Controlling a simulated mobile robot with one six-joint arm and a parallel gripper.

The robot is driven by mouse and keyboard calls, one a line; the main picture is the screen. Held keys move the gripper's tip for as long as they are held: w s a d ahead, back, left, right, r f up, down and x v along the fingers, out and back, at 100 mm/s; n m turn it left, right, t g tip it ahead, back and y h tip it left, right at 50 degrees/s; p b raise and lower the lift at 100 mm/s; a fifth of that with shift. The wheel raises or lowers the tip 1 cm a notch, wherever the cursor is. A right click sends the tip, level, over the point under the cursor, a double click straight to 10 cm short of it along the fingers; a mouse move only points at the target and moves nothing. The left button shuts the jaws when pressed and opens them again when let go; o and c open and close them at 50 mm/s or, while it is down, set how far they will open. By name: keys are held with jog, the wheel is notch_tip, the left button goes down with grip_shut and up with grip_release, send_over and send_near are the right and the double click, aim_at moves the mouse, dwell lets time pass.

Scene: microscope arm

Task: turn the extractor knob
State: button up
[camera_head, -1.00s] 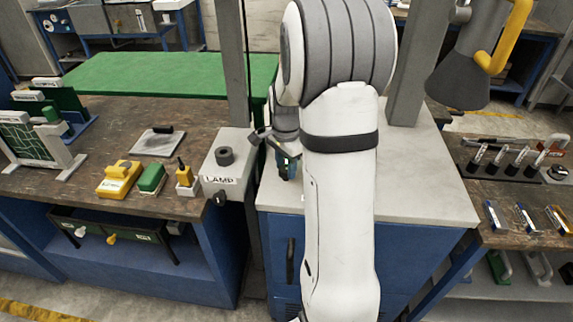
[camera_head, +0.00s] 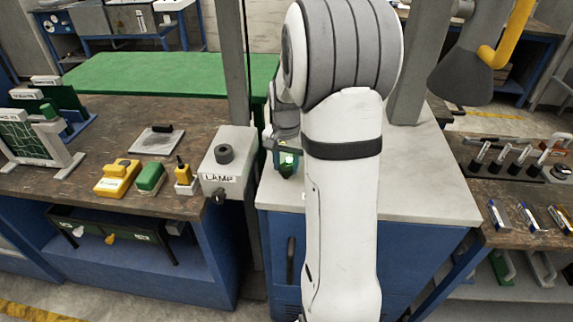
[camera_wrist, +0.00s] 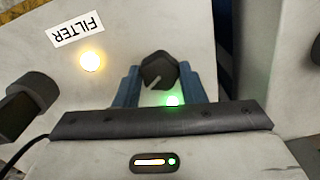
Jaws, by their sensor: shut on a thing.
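I read no extractor label. In the head view my gripper is mostly hidden behind my arm; a green and dark part of the wrist end (camera_head: 287,162) shows at the cabinet's left edge.
A yellowish lamp (camera_wrist: 90,61) glows beside the label. A second dark knob (camera_wrist: 36,92) sticks out at left. In the head view a grey LAMP box (camera_head: 226,166) stands close left of my wrist. The light cabinet top (camera_head: 425,185) is bare right of my arm.

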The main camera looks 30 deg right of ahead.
aim_at(286, 167)
jog(key=n+b, duration=0.1)
jog(key=n, duration=0.4)
jog(key=shift+n, duration=0.3)
jog(key=n, duration=0.5)
jog(key=shift+b, duration=0.3)
jog(key=shift+n, duration=0.4)
jog(key=o, duration=1)
jog(key=shift+r, duration=3.95)
